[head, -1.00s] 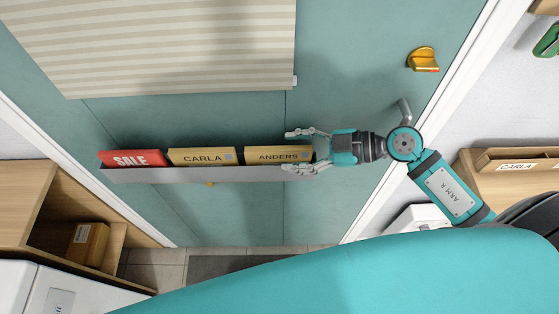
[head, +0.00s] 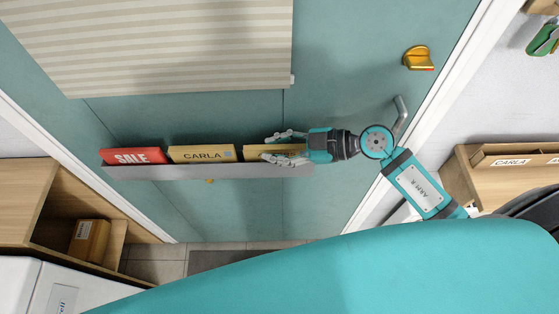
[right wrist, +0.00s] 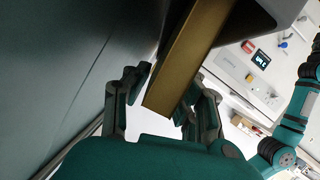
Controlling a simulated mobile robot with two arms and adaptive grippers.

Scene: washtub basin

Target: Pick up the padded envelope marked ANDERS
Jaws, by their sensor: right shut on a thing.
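The tan padded envelope marked ANDERS (head: 252,153) stands at the right end of the grey rack (head: 200,173) on the teal door, its label mostly hidden by my fingers. My right gripper (head: 272,147) is shut on it, one finger above and the others in front of its face. In the right wrist view the envelope (right wrist: 188,62) runs between the fingers. The CARLA envelope (head: 201,154) stands left of it, and a red SALE item (head: 133,156) is at the far left. My left gripper is not in view.
A striped blind (head: 180,45) hangs above the rack. A door handle (head: 401,112) and a yellow knob (head: 419,58) are at the right. A shelf with a cardboard box (head: 88,240) is at lower left. Another CARLA box (head: 512,160) lies on the right-hand cabinet.

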